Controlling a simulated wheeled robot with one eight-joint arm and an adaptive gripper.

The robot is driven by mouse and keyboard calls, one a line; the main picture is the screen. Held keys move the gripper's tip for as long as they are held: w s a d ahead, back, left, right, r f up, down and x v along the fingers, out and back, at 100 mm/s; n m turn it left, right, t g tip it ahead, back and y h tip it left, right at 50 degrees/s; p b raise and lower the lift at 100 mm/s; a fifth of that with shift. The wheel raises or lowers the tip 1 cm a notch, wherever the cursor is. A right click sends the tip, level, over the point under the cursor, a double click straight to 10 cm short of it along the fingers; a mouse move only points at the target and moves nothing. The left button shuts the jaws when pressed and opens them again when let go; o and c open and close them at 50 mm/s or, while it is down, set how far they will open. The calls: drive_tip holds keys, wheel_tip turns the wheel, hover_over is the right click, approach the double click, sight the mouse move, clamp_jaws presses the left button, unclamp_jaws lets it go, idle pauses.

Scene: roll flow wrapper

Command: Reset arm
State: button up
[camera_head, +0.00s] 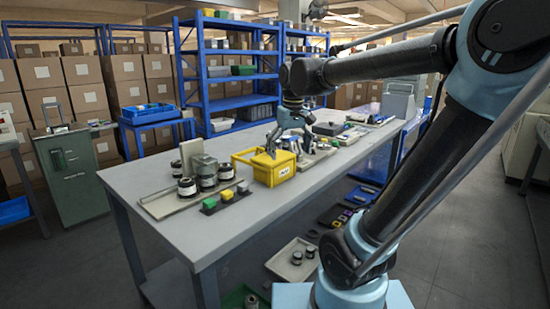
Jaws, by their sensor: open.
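My gripper (283,142) hangs from my arm over the workbench, fingers pointing down, at the right rear of a yellow bin (274,170). The fingers are spread and I see nothing held between them. I cannot tell whether a fingertip touches the bin's rim. My arm reaches in from the right side of the picture and bends at an elbow at the upper right. The grey workbench (190,228) stands below it.
Small green, yellow and black blocks (226,196) lie in front. More items lie behind my gripper. Blue shelves (237,53) and stacked cartons (84,72) stand behind. The bench's front left is bare.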

drive_tip(key=s+d+f+m, duration=0.2)
drive_tip(key=s+d+f, duration=0.5)
drive_tip(key=f, duration=0.2)
drive_tip(key=s+d+f+m+t, duration=0.1)
drive_tip(key=s+d+f+m, duration=0.1)
drive_tip(key=s+d+f, duration=0.5)
wheel_tip(320, 180, down, 3)
drive_tip(key=shift+s+r, duration=0.1)
drive_tip(key=shift+s, duration=0.35)
drive_tip(key=shift+d, duration=0.1)
drive_tip(key=shift+w+f, duration=0.2)
drive_tip(key=shift+w, duration=0.25)
